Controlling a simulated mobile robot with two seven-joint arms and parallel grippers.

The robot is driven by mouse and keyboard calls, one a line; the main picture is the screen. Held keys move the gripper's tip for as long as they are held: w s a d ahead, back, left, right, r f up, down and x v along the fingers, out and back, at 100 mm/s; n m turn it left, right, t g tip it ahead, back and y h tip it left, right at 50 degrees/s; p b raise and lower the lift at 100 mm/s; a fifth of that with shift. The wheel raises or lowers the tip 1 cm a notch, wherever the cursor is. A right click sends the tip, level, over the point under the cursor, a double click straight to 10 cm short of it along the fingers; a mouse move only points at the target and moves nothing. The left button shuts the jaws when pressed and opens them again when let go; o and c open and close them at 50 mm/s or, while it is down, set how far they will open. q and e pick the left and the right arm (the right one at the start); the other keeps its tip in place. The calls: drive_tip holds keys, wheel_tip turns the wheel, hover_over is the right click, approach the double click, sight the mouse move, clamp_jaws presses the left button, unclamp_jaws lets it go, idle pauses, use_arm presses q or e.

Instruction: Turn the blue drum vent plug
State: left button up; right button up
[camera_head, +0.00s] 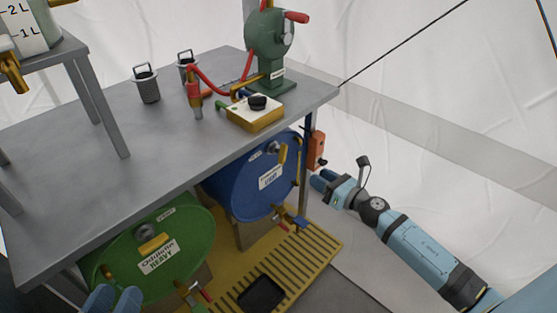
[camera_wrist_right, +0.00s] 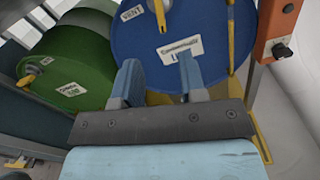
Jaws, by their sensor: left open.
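The blue drum (camera_head: 235,190) lies on its side under the table, its end face toward the open side. Its vent plug (camera_head: 273,147) is a grey round fitting with a yellow bar, high on that face beside the "VENT" label; the plug is partly cut off at the top of the right wrist view (camera_wrist_right: 160,12). My right gripper (camera_head: 325,182) is open and empty, right of the drum face. In the right wrist view its fingers (camera_wrist_right: 160,80) stand apart before the drum's label, below the plug. My left gripper (camera_head: 112,299) is open at the bottom left, near the green drum.
The green drum (camera_head: 180,262) lies left of the blue one. An orange box (camera_head: 316,150) hangs at the table leg beside the blue drum. A yellow grated tray (camera_head: 325,243) with a black pan (camera_head: 261,293) is below. The grey tabletop (camera_head: 90,135) holds a green pump (camera_head: 270,45).

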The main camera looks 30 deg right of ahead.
sight(279, 152)
drive_tip(key=x, duration=1.3)
drive_tip(key=shift+c, duration=0.4)
clamp_jaws()
